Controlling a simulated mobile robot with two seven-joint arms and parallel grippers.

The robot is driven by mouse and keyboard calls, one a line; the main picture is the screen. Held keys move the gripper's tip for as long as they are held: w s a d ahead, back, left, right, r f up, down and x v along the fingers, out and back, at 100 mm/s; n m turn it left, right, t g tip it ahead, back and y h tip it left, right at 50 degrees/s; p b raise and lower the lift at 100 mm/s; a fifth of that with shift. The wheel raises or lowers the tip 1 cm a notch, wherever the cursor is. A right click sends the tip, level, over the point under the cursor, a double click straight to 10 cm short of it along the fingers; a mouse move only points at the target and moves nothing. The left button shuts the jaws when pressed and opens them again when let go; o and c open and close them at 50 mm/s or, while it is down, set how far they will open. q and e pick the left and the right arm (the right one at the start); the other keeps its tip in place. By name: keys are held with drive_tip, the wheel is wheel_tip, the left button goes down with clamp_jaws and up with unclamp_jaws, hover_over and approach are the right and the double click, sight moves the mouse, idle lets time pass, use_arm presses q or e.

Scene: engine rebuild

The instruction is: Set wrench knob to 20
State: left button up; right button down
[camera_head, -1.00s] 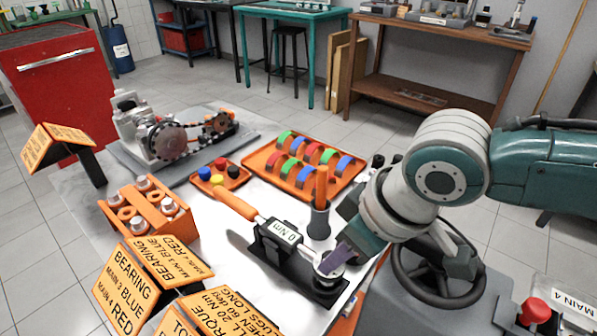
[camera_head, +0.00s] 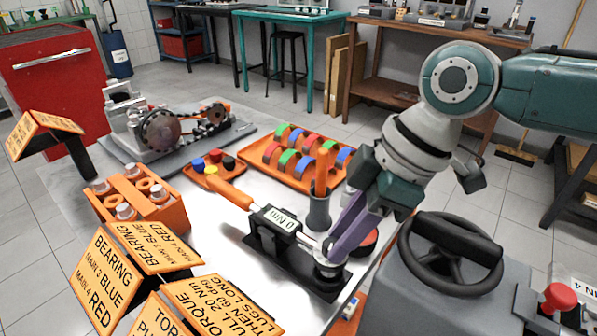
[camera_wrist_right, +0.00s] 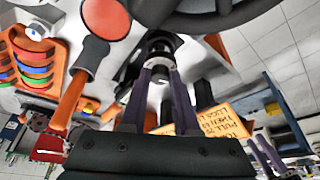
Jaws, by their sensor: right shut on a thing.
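The torque wrench, with an orange handle (camera_head: 229,192) and a display reading "0 Nm" (camera_head: 283,221), lies on a black stand (camera_head: 285,262). Its round metal knob end (camera_head: 329,263) is at the stand's near right end. My right gripper (camera_head: 334,252) reaches down from the right, its purple fingers shut on the knob and partly hiding it. In the right wrist view, the fingers (camera_wrist_right: 161,76) meet at the knob end (camera_wrist_right: 160,48). Purple finger-like strips at that view's lower right may be my left gripper (camera_wrist_right: 267,156); their state is unclear.
An orange tray (camera_head: 262,172) of coloured half rings lies farther back. Orange instruction signs (camera_head: 210,305) stand at the front left. A black steering wheel (camera_head: 405,262) is on the right.

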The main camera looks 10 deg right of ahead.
drive_tip(key=shift+n, duration=0.3)
drive_tip(key=c, duration=0.6)
unclamp_jaws()
drive_tip(key=shift+c, duration=0.2)
drive_tip(key=p+v, duration=0.1)
drive_tip(key=v, duration=0.9)
drive_tip(key=shift+w, duration=0.1)
